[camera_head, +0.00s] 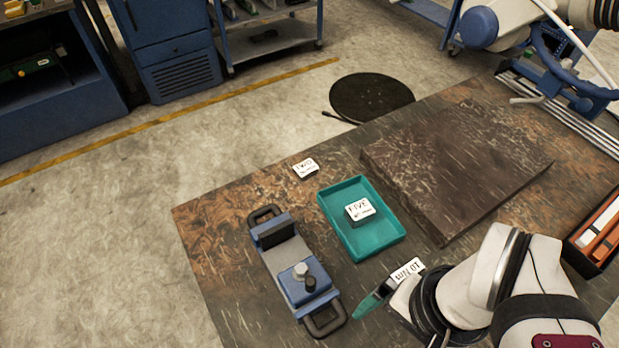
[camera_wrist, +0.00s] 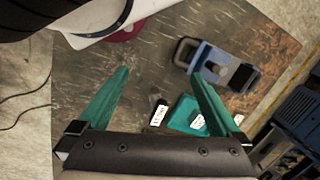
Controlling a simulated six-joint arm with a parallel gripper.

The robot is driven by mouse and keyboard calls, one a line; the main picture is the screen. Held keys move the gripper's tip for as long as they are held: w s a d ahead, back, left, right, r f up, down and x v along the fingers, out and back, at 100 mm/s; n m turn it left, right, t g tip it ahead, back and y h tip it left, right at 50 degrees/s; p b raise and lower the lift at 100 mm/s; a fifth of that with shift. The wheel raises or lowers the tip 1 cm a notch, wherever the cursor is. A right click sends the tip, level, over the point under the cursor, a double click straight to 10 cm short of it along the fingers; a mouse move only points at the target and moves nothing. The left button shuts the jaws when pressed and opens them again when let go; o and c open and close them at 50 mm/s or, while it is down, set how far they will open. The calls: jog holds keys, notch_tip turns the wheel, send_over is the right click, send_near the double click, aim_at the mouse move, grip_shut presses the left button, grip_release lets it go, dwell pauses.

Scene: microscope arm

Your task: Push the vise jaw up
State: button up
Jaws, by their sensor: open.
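The vise (camera_head: 290,262) lies on the table left of the teal tray, with a blue body, a grey channel and a dark loop handle at each end. Its blue movable jaw (camera_head: 303,283) carries a grey knob and a dark knob and sits toward the near end. A dark-faced blue jaw (camera_head: 276,233) stands at the far end, with a gap between. My gripper (camera_head: 370,301) is right of the vise's near end, apart from it. The wrist view shows its two green fingers (camera_wrist: 158,73) spread and empty, with the vise (camera_wrist: 216,67) beyond the right finger.
The teal tray (camera_head: 384,245) holds a white-labelled block (camera_head: 360,209). Another labelled block (camera_head: 305,168) lies behind it, and a third (camera_head: 407,270) is beside my gripper. A dark slab (camera_head: 455,170) and an orange-filled box (camera_head: 600,235) are to the right. Left of the vise is the table edge.

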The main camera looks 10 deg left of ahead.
aim_at(310, 280)
jog(key=shift+w, duration=0.1)
jog(key=shift+c, duration=0.9)
jog(key=w+a+n, duration=0.1)
jog(key=n, duration=0.1)
jog(key=w+a+r+n, duration=0.1)
jog(key=w+a+n, duration=0.1)
jog(key=w+a+n+h, duration=0.1)
jog(key=w+n, duration=0.1)
jog(key=shift+w+a+r, duration=0.2)
jog(key=shift+a+r, duration=0.15)
jog(key=shift+a, duration=0.05)
jog(key=c, duration=0.5)
jog(key=w+a+n, duration=0.3)
jog(key=a+n, duration=0.3)
jog(key=a, duration=0.2)
jog(key=shift+w+f+h, duration=0.2)
jog(key=shift+h, duration=0.2)
notch_tip(310, 280, down, 15)
jog(key=shift+f, duration=0.15)
grip_shut()
